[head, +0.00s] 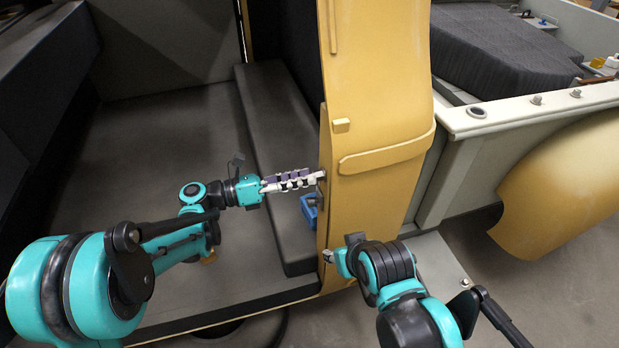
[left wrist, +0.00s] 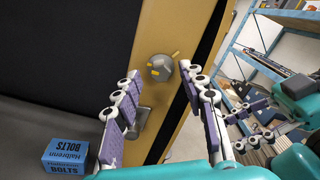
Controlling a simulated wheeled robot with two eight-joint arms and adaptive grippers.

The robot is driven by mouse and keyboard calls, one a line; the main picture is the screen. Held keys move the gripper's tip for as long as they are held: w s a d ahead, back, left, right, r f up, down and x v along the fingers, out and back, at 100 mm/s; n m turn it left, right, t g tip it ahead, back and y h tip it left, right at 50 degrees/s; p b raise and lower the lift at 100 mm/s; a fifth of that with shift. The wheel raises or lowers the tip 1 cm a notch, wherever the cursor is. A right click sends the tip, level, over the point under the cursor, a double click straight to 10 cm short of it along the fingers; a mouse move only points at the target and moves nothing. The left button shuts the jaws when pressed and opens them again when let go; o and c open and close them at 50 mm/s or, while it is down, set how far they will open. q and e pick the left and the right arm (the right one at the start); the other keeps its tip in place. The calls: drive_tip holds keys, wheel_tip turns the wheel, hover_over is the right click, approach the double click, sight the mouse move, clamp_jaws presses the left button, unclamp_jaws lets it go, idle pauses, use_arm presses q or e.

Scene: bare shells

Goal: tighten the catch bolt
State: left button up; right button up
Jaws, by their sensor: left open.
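The catch bolt (left wrist: 158,67) shows in the left wrist view as a round grey head with yellow marks on the yellow door's edge. A grey metal piece (left wrist: 140,120) sits below it. My left gripper (left wrist: 163,78) is open, with its two white-and-purple fingers either side of the bolt head; I cannot tell whether they touch it. In the head view my left gripper (head: 314,178) reaches the edge of the yellow door (head: 375,110), and its fingers hide most of the bolt. My right gripper (left wrist: 240,128) is beyond the door; its fingers are partly covered and their opening is unclear.
A blue box labelled bolts (left wrist: 66,157) is near the door edge, below my left gripper; it also shows in the head view (head: 310,210). A dark bench (head: 275,140) runs behind the door. Blue shelving (left wrist: 245,45) stands in the background. The grey floor at left is clear.

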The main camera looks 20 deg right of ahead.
use_arm(q)
drive_tip(key=shift+d, duration=0.95)
clamp_jaws()
drive_tip(key=shift+m, duration=0.3)
drive_tip(key=shift+s+f+m+b, duration=0.15)
drive_tip(key=shift+m+b, duration=0.1)
drive_tip(key=shift+m, duration=5.7)
drive_tip(key=shift+s+f+m+b, duration=0.1)
drive_tip(key=shift+s+m+b, duration=0.1)
drive_tip(key=shift+m, duration=5.75)
